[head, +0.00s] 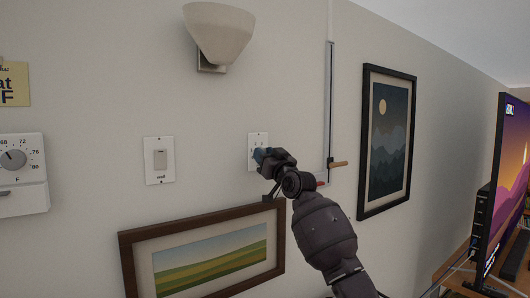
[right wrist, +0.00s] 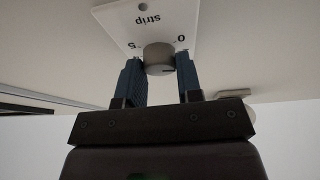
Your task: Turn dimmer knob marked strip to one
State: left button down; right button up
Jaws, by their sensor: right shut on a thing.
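The white dimmer plate (head: 258,138) is on the wall in the middle of the head view, its lower part hidden by my right gripper (head: 262,156). In the right wrist view the plate (right wrist: 140,18) appears upside down, marked "strip", with a 5 at the left and a 0 at the right. The round grey dimmer knob (right wrist: 158,55) sits between the blue fingers of my right gripper (right wrist: 160,72), which is shut on it. A short dark mark shows on the knob's face near its lower right; its exact setting is hard to read. My left gripper is not in view.
A wall lamp (head: 218,35) is above. A framed landscape (head: 205,255) hangs just below, a dark framed picture (head: 388,140) to the right. A thin vertical rod (head: 330,90) runs beside the plate.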

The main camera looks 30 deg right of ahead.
jog(key=shift+m, duration=0.6)
jog(key=o, duration=0.9)
jog(key=shift+o, duration=0.2)
jog(key=a+b+v, duration=0.1)
jog(key=b+v, duration=0.1)
jog(key=v, duration=0.8)
jog(key=shift+s+d+b, duration=0.3)
jog(key=shift+s+d, duration=0.1)
jog(key=shift+f, duration=0.2)
